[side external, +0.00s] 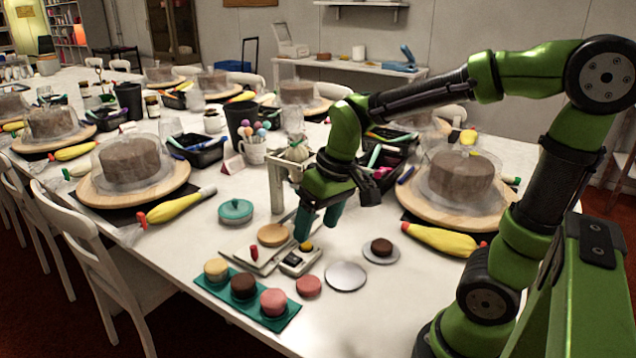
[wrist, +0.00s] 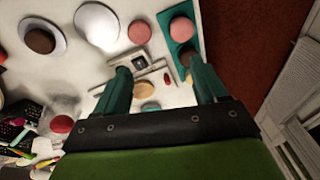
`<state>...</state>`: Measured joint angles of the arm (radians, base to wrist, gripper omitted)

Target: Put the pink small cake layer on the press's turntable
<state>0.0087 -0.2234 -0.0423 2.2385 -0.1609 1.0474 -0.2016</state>
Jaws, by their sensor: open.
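A pink small round layer (side external: 308,286) lies on the white table beside the teal tray, and it also shows in the wrist view (wrist: 138,31). A similar pink round (side external: 273,302) sits at the near end of the teal tray (side external: 292,320). A white post (side external: 277,188) stands behind a tan disc (side external: 272,235), which looks like the press's turntable; I cannot be sure. The disc also shows between my fingers in the wrist view (wrist: 145,88). My gripper (side external: 316,228) is open and empty above the small devices, away from both pink rounds.
A device with a yellow button (side external: 300,260) and a red knob (side external: 254,254) stand below my gripper. A silvery disc (side external: 345,277) and a plate with a brown round (side external: 381,247) are to the right. A teal lid (side external: 236,210) lies left. Covered cakes stand farther out.

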